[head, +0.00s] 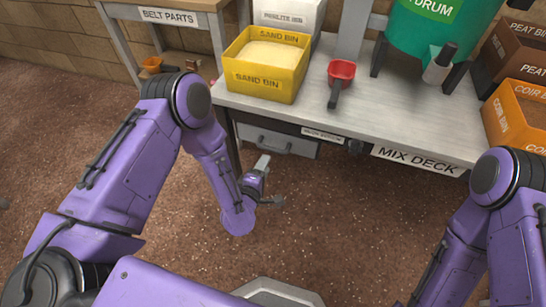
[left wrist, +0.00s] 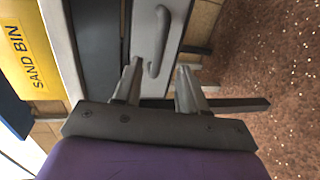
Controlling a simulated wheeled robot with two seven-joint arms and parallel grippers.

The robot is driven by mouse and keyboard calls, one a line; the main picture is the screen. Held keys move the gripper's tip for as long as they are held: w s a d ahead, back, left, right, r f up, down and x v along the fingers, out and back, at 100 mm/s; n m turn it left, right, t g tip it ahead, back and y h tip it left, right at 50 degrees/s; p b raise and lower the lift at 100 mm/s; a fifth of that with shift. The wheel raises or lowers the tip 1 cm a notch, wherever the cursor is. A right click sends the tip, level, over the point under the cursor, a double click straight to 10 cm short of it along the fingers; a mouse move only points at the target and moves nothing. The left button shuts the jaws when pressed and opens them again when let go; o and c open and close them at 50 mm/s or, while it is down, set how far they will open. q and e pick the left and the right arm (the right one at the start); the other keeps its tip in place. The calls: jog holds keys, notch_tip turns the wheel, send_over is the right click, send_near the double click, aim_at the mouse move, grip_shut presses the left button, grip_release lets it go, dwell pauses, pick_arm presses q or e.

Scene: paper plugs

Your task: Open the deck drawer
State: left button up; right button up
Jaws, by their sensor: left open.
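The deck drawer (head: 300,147) has a grey front and sits under the left part of the mix deck (head: 330,115). It looks shut. Its bar handle (head: 275,149) shows in the head view, and the handle also shows in the left wrist view (left wrist: 160,35). My left gripper (head: 262,162) is open and empty, just in front of the drawer. In the left wrist view the open fingers (left wrist: 158,72) point at the drawer front, with the handle between and ahead of their tips. I cannot tell if they touch it. My right gripper is out of view.
On the deck stand the yellow sand bin (head: 258,83), a red scoop (head: 341,72) and a green drum (head: 420,35). An orange coir bin (head: 518,110) is at the right. A belt parts bench (head: 165,17) stands back left. The brown floor before the drawer is clear.

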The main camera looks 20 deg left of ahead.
aim_at(273, 148)
pick_arm(q)
jog(key=b+x, duration=0.1)
jog(key=x, duration=0.8)
jog(key=shift+w, duration=0.15)
grip_shut()
